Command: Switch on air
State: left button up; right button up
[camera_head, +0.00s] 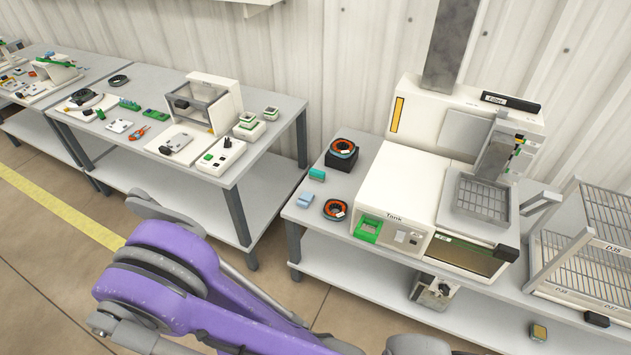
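No part in view can be read for certain as an air switch. A white machine labelled "Tank" (393,205) stands on the right bench, with a green-framed part (367,229) and a small grey panel (408,237) on its front. A taller white unit (465,133) with a yellow strip stands behind it. A small metal block with a dark part (435,291) shows below the bench top, under the machine; its function cannot be told. My purple arm crosses the lower left of the view. Neither gripper shows.
Ring-shaped coils (335,209) and small blue blocks lie left of the machine. A wire basket (482,198) sits on its right part. A wire rack (585,250) stands at the far right. A second bench (285,122) with electronic parts stands left, across a floor gap.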

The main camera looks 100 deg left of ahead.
aim_at(400, 235)
jog(key=u, duration=1.8)
jog(key=i+j+u, duration=0.1)
jog(key=u, duration=0.35)
jog(key=i+j+u, duration=0.2)
jog(key=u, duration=0.2)
jog(key=i+j+u, duration=0.15)
jog(key=u, duration=0.3)
jog(key=i+j, duration=0.15)
jog(key=i, duration=0.15)
jog(key=i+j, duration=0.2)
jog(key=i+l, duration=0.05)
jog(key=i, duration=0.05)
